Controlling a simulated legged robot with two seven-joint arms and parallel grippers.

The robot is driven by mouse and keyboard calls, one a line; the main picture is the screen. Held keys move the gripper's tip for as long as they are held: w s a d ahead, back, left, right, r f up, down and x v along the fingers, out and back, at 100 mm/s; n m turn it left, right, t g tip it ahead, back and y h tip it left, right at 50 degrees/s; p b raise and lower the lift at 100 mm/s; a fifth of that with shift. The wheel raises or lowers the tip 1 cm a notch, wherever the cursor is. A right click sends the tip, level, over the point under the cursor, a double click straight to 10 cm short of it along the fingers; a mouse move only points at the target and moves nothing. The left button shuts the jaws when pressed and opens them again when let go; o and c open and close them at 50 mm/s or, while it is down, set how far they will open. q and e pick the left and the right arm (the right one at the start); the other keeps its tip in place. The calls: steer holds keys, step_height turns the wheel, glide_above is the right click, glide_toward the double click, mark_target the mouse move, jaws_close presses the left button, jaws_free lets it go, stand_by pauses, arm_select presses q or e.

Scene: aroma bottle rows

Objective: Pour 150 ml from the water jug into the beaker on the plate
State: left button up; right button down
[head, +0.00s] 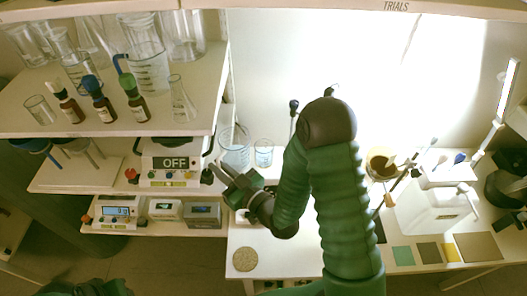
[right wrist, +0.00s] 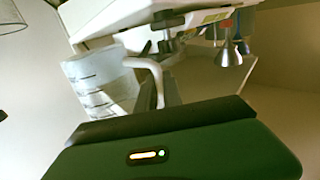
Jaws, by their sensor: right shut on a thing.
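The clear graduated water jug (head: 236,143) stands at the back left of the white table, beside the shelf unit. It also shows in the right wrist view (right wrist: 95,85), with its pale handle (right wrist: 150,70) just beyond the jaw. My right gripper (head: 222,174) is at the near side of the jug and is shut on its handle. A smaller clear beaker (head: 263,153) stands just right of the jug. What lies under the beaker is too small to make out. Part of my left arm shows at the bottom left edge; its fingers are out of view.
The shelf unit at left holds glassware, dropper bottles (head: 103,105) and a device reading OFF (head: 172,163), close to the right gripper. A round tan disc (head: 245,259) lies at the table's front left. A brown-filled vessel (head: 381,164) and coloured squares (head: 403,255) are at right.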

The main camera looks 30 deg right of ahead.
steer(key=shift+s+r, duration=0.1)
steer(key=shift+r, duration=0.05)
steer(key=shift+s+a+r+p, duration=0.1)
steer(key=shift+a+r+p, duration=0.2)
steer(key=shift+p, duration=0.15)
steer(key=s+a+r+p, duration=0.2)
steer(key=a+r+p, duration=0.2)
steer(key=p, duration=0.2)
steer(key=shift+w, duration=0.1)
